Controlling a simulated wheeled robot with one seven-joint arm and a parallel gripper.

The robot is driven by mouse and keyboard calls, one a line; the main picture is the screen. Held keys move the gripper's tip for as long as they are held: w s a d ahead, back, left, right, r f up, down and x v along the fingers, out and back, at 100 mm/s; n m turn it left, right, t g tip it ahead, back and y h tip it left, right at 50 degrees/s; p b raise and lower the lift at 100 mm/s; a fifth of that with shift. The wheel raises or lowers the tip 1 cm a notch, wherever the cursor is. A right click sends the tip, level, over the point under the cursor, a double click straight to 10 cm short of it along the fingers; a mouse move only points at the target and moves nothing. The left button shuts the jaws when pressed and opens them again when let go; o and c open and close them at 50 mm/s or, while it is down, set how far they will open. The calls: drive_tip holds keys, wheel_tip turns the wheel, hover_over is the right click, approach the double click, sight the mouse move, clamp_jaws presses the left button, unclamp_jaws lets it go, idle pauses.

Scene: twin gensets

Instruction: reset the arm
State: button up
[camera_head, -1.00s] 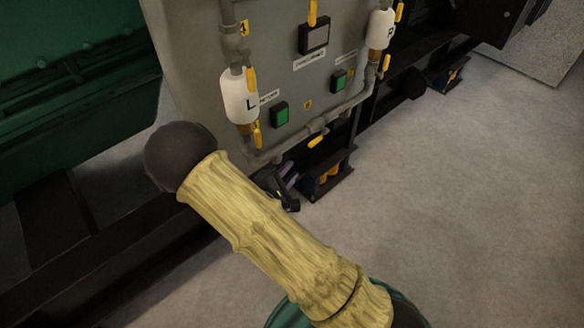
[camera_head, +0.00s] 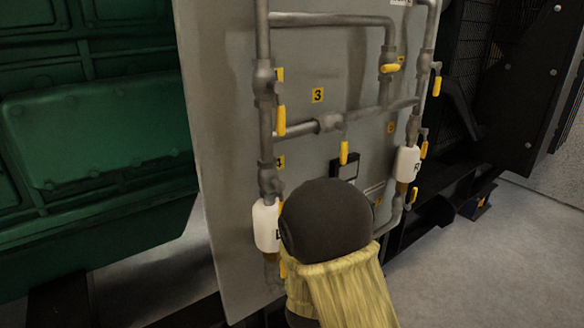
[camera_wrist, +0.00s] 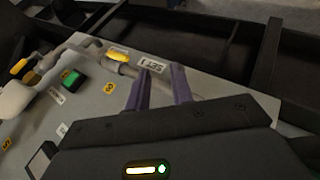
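My gripper (camera_wrist: 161,72) shows in the wrist view with two purple fingers apart and nothing visible between them. It is in front of the grey panel's lower edge, near a "SET 1" label (camera_wrist: 152,64); I cannot tell whether it touches the panel. In the head view my arm, with a yellow sleeve and a dark round joint, rises in front of the panel (camera_head: 225,150) and covers part of its lower middle. My gripper is hidden in that view.
The panel carries grey pipes, yellow valve handles (camera_head: 281,120), a white L filter (camera_head: 264,226) and a white R filter (camera_head: 407,162). A green button (camera_wrist: 73,80) shows in the wrist view. A green engine (camera_head: 95,130) stands left. Open floor (camera_head: 500,250) lies right.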

drive_tip(key=s+d+r+m+g+y, duration=0.1)
drive_tip(key=s+d+r+m+g, duration=0.3)
drive_tip(key=s, duration=0.4)
drive_tip(key=s+d+r+m+g+y, duration=0.1)
drive_tip(key=s+d+r+m+y, duration=0.1)
drive_tip(key=s+d+r+m, duration=0.45)
wheel_tip(320, 180, up, 27)
drive_tip(key=s+a+n+p, duration=0.1)
drive_tip(key=a+p, duration=0.1)
drive_tip(key=p, duration=2.6)
drive_tip(key=shift+s+r+n+g, duration=0.15)
drive_tip(key=shift+s+n+g, duration=0.1)
drive_tip(key=shift+n+g, duration=0.1)
